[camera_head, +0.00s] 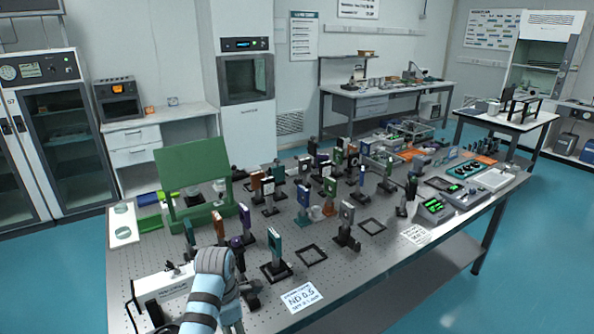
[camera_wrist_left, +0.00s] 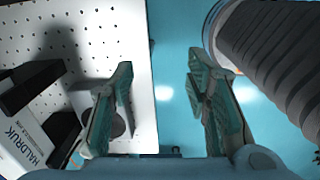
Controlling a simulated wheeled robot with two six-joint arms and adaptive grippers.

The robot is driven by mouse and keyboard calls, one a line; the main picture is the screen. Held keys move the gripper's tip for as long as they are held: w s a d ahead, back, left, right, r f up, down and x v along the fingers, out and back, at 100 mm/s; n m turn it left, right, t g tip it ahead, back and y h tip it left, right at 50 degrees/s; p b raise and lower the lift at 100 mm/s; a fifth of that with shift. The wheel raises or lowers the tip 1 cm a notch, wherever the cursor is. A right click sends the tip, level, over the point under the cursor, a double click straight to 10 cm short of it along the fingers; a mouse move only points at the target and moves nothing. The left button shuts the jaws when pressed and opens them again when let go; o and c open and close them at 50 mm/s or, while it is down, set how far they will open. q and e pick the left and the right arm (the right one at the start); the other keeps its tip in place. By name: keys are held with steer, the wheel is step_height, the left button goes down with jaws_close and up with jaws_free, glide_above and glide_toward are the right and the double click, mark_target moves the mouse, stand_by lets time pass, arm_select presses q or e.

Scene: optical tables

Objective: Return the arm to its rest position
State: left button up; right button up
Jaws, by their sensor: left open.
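My left arm (camera_head: 208,285) comes in from the bottom edge in the head view, over the near left corner of the optical table (camera_head: 340,290). In the left wrist view my left gripper (camera_wrist_left: 160,88) is open, with its two teal fingers wide apart and nothing between them. The left finger is over the table's edge and the right finger is over the blue floor. In the head view the arm hides most of the gripper. My right gripper is not in view.
A white box (camera_head: 165,284), lettered HALDRUK in the wrist view (camera_wrist_left: 22,135), stands left of my arm. Several post-mounted optics crowd the table, one (camera_head: 276,255) close to my arm. A green panel (camera_head: 193,172) stands behind. A label card (camera_head: 301,297) lies near the front edge.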

arm_select(q)
steer(key=s+a+f+m+t, duration=0.1)
steer(key=s+a+f+m, duration=0.35)
steer(key=s+m, duration=0.2)
steer(key=s+a+f+m+t, duration=0.1)
steer(key=s+a+f+m, duration=0.2)
steer(key=s+f+m, duration=0.4)
steer(key=s+a+r+m+t+y, duration=0.1)
steer(key=s+r+m, duration=0.2)
steer(key=s+m, duration=0.4)
steer(key=s+a+r+m, duration=0.1)
steer(key=s+r+m, duration=0.3)
steer(key=s, duration=0.5)
steer(key=s+d+f+b+x, duration=0.1)
steer(key=s+x, duration=0.2)
steer(key=x, duration=1)
steer(key=s+a+f+g+b, duration=0.1)
steer(key=s+f, duration=0.6)
steer(key=f, duration=0.4)
steer(key=s+a+f+g+b, duration=0.1)
steer(key=s+f, duration=0.7)
steer(key=f, duration=0.4)
steer(key=shift+s+a+f, duration=0.2)
steer(key=shift+s+a, duration=0.05)
steer(key=shift+s, duration=0.1)
